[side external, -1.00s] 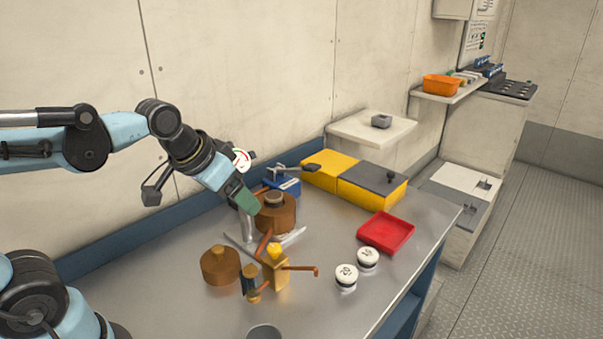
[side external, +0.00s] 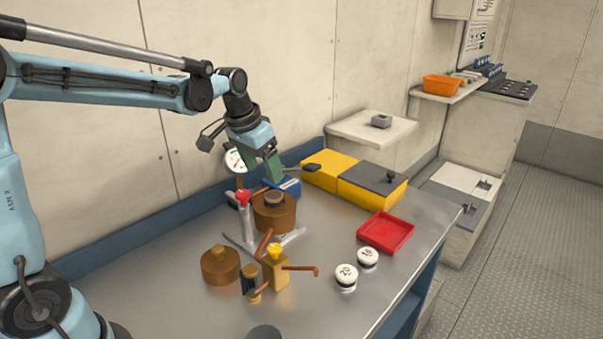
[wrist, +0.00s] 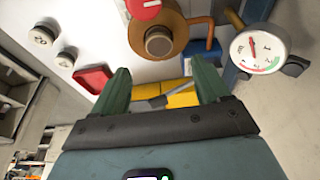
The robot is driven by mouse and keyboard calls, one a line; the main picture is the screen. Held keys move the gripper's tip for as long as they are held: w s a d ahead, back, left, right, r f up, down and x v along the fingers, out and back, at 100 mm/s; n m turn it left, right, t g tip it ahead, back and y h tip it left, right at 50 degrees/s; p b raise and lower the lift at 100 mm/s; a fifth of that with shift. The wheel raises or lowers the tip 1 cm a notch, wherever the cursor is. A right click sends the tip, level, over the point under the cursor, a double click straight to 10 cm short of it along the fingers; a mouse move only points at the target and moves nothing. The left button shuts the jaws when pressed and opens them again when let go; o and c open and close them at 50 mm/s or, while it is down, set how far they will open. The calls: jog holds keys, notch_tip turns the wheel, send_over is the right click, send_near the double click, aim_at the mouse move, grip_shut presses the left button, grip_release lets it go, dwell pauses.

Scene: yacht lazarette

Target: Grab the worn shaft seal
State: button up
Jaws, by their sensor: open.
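I cannot make out the worn shaft seal for certain in either view. My gripper (side external: 272,172) has green fingers and hangs above the back of the bench, over the brown round housing (side external: 273,216). In the wrist view its fingers (wrist: 162,78) are apart with nothing held between them. The housing shows there too (wrist: 140,38), with a grey cap in its middle and a red knob (wrist: 145,8) beside it. A blue block (side external: 291,187) sits behind the housing, partly hidden by the gripper.
A pressure gauge (side external: 235,161) stands close beside my gripper. Yellow bins (side external: 326,172), one grey-lidded, sit at the back. A red tray (side external: 386,248), white-capped jars (side external: 346,272), a brown pot (side external: 220,263) and a brass fitting with copper pipes (side external: 276,272) stand on the bench.

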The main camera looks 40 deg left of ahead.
aim_at(274, 195)
jog(key=shift+x, duration=4)
jog(key=c, duration=1.1)
jog(key=shift+r, duration=0.15)
jog(key=shift+c, duration=0.2)
